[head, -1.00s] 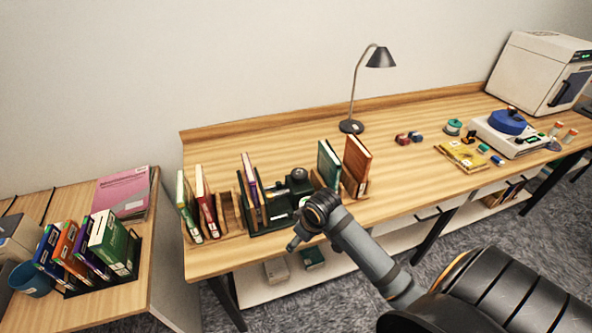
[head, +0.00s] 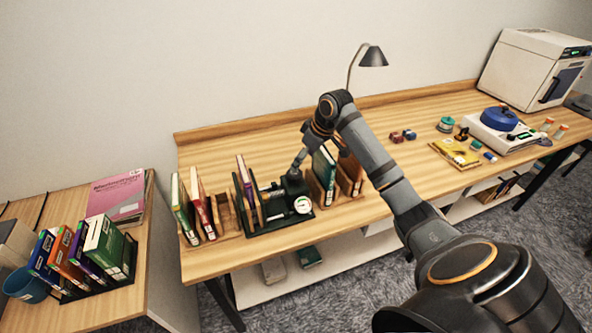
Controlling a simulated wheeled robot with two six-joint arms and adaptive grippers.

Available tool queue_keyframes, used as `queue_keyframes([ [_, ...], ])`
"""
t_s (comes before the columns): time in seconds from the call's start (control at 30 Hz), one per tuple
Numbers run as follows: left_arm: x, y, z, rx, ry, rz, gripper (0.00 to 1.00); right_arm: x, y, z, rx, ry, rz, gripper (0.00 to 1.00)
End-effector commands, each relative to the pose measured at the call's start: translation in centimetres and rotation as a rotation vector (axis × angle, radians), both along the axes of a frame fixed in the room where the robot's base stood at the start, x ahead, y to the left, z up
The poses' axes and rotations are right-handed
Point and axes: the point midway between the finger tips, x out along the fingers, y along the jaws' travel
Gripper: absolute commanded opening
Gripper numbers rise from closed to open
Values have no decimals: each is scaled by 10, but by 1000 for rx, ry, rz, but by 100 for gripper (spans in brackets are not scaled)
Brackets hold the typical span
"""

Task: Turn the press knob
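The dark green press (head: 275,218) stands among the books on the long wooden desk. Books stand clamped at its left side, and a white round gauge (head: 303,205) faces front at its right. My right gripper (head: 295,174) points down at the top of the press's dark block (head: 293,189), where a round dark knob showed earlier. The knob is now hidden or too dark to make out, and I cannot tell whether the gripper touches it. The fingers are too small to tell open from shut. My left gripper is not in view.
A wooden rack with books (head: 203,222) stands left of the press. A green book (head: 323,175) and a brown book stand close to its right, beside my arm. A black lamp (head: 372,57) stands behind.

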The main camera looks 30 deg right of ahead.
Motion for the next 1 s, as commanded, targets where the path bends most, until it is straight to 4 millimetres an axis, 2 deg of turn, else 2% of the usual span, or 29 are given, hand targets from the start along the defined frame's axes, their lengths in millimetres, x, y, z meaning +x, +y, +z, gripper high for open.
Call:
queue_keyframes([
  [0.2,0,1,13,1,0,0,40,16,8,-41,5,3,-1,76],
  [0.33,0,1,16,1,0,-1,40,23,10,-59,2,2,-2,76],
  [0.5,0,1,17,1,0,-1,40,26,11,-69,0,1,0,76],
  [0.7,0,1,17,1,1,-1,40,27,11,-70,-1,1,0,76],
  [0.77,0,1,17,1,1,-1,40,27,11,-70,-1,1,0,70],
  [1.0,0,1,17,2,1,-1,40,26,11,-70,-1,1,0,38],
])
